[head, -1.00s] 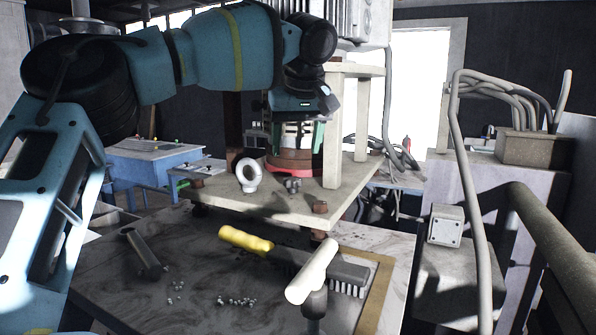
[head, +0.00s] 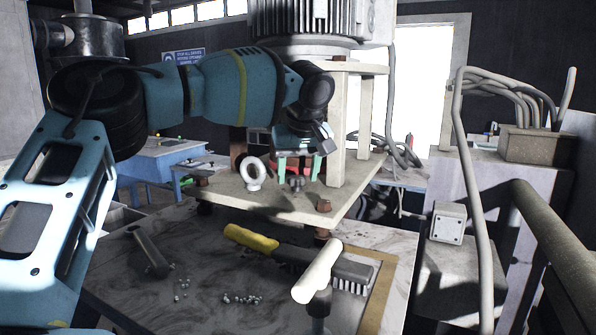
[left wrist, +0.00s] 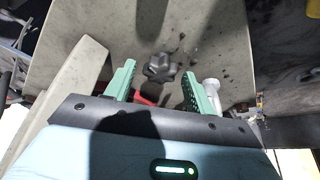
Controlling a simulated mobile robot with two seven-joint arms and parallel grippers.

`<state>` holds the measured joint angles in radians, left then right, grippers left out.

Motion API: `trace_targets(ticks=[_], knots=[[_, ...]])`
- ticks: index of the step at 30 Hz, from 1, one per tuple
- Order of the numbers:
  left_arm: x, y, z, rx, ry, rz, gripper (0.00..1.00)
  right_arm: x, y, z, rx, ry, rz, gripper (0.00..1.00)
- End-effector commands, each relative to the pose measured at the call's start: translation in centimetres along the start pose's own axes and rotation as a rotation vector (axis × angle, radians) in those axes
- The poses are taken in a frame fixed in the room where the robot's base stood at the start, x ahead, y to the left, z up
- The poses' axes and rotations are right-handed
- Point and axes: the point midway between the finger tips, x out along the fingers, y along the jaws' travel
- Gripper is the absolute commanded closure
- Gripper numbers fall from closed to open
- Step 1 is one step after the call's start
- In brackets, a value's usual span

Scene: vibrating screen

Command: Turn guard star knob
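The star knob (head: 297,183) is small, dark and lobed. It sits on the beige plate of the machine, right of the pale ring bolt (head: 252,173). In the left wrist view the star knob (left wrist: 160,68) shows from above, ahead of the fingertips and roughly midway between them. My left gripper (head: 300,166) is open, with its green fingers just behind and above the knob in the head view. In the left wrist view the left gripper (left wrist: 158,80) has a wide gap and holds nothing. My right gripper is not in view.
A beige post (head: 338,130) stands close to the right of my left gripper. A yellow-handled brush (head: 250,238), a white-headed mallet (head: 317,272), a dark bar (head: 150,252) and several small metal pieces lie on or above the lower table. A red part (left wrist: 143,100) shows under the gripper.

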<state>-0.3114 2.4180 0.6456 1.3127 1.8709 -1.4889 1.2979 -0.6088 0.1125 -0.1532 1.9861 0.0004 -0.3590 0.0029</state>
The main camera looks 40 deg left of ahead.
Motion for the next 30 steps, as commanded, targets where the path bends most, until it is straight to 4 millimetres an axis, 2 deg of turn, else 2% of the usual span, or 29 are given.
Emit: trace_targets(ticks=[1,8,20,30], knots=[[-0.02,0.0,-0.01,0.0,0.0,0.0,0.53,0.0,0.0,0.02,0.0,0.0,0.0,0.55],[-0.04,-0.01,-0.01,0.0,0.0,0.0,0.83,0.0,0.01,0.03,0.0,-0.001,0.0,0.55],[-0.01,-0.12,-0.03,0.076,-0.001,0.033,0.83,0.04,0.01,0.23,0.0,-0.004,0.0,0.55],[-0.03,-0.4,-0.07,0.327,-0.001,0.138,0.83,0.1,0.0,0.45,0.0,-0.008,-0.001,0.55]])
